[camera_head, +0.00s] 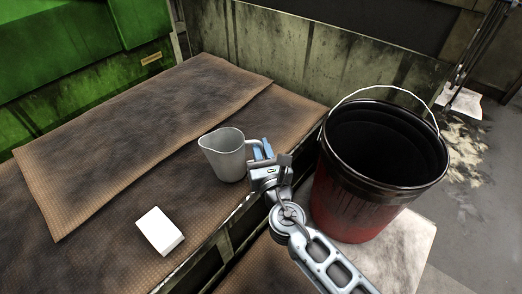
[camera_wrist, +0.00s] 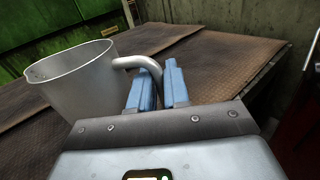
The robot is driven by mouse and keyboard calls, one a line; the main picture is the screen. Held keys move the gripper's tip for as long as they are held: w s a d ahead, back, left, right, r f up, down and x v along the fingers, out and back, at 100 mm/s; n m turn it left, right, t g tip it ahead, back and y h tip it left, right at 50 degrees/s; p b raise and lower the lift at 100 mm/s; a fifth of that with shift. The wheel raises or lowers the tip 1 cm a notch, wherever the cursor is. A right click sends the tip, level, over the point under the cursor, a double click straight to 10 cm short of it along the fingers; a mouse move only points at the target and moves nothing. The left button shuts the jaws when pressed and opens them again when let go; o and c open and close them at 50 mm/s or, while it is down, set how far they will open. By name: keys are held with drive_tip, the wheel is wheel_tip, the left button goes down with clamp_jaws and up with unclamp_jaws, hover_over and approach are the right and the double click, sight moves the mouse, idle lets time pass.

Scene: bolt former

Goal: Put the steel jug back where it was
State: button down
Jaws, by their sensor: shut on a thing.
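The steel jug (camera_head: 224,157) is upright, with its spout to the left and its handle toward my gripper. In the head view it is over the brown matted bench (camera_head: 120,215), near the bench's right edge; I cannot tell whether its base touches the mat. My gripper (camera_head: 262,150) is at the jug's right side. In the wrist view the blue fingers (camera_wrist: 157,88) are shut on the handle of the jug (camera_wrist: 75,78), one on each side of it. The jug's base is partly out of the wrist view.
A red bucket (camera_head: 345,205) with a black rim and wire handle stands right of my arm. A white block (camera_head: 159,231) lies on the mat at the front left. A second mat layer (camera_head: 150,125) covers the back. Green machinery (camera_head: 70,60) and a grimy wall (camera_head: 290,55) stand behind.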

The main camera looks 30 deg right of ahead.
drive_tip(key=shift+f, duration=0.1)
drive_tip(key=c, duration=1.1)
unclamp_jaws()
drive_tip(key=shift+r, duration=0.3)
drive_tip(key=v, duration=1.2)
drive_tip(key=shift+p, duration=0.4)
drive_tip(key=shift+f, duration=0.1)
